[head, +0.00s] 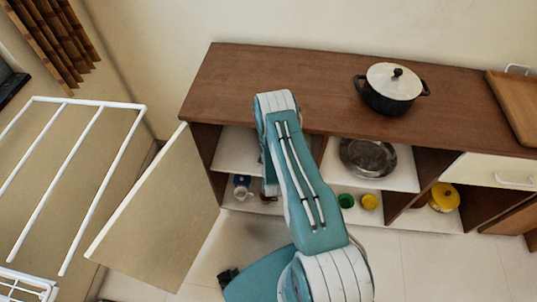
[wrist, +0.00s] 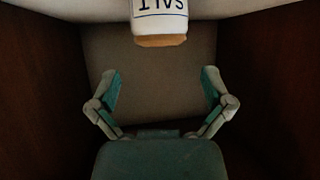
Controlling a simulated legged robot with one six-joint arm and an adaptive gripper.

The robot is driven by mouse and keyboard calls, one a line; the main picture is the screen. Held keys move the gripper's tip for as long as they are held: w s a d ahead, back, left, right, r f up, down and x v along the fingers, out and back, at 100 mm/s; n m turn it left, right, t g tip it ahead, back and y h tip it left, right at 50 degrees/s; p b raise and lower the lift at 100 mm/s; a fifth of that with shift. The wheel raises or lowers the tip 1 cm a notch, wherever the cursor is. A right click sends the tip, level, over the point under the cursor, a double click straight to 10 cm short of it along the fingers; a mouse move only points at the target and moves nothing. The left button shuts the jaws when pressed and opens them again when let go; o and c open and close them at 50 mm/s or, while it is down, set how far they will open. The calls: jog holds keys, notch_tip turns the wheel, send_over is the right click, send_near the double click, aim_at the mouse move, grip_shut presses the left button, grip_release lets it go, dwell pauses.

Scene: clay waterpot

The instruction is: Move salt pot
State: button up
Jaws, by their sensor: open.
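The salt pot (wrist: 160,20) shows at the top middle of the wrist view, cut off by the picture edge. It is white with blue upside-down lettering, a blue line and a tan end. My gripper (wrist: 162,87) is open, with its two fingers spread wide and nothing between them. The pot is apart from the fingertips, above them in the picture. In the head view my arm reaches into the left cabinet bay and hides most of the gripper. A small white and blue item (head: 242,187) sits on the low shelf there; I cannot tell if it is the salt pot.
Dark side walls flank the gripper closely. The cabinet door (head: 150,215) stands open at the left. A lidded black pot (head: 390,88) stands on the wooden top (head: 300,75). A metal pan (head: 368,157), green and yellow items and a yellow pot (head: 443,197) occupy other shelves.

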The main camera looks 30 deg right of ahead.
jog(key=x, duration=0.8)
jog(key=shift+w+f, duration=0.1)
jog(key=shift+w, duration=0.2)
jog(key=shift+w+d+f, duration=0.25)
jog(key=shift+w, duration=0.1)
jog(key=shift+a, duration=0.1)
jog(key=c, duration=1)
